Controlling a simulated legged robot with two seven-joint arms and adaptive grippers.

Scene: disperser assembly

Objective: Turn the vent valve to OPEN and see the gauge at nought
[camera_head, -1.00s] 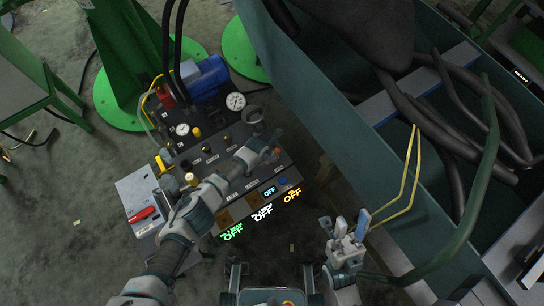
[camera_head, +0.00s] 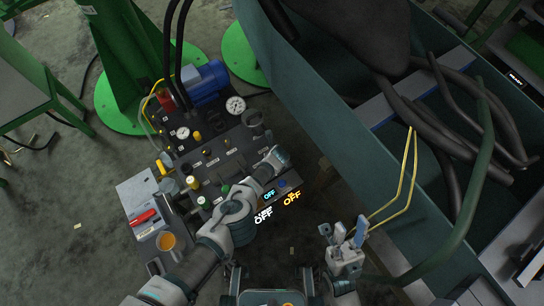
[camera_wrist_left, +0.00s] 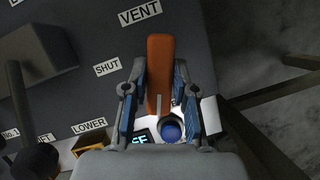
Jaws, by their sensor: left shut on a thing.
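The vent valve's orange lever (camera_wrist_left: 159,75) stands between the fingers of my left gripper (camera_wrist_left: 155,100) in the left wrist view, with the gripper shut on it. The VENT label (camera_wrist_left: 140,14) lies just past the lever's far end, and SHUT (camera_wrist_left: 107,67) is to its left. In the head view my left gripper (camera_head: 277,158) is at the panel's right end and hides the lever.
The black control panel (camera_head: 215,165) carries several knobs and labels. A blue motor (camera_head: 209,82) stands behind it. A teal bin (camera_head: 330,110) with black hoses borders the right.

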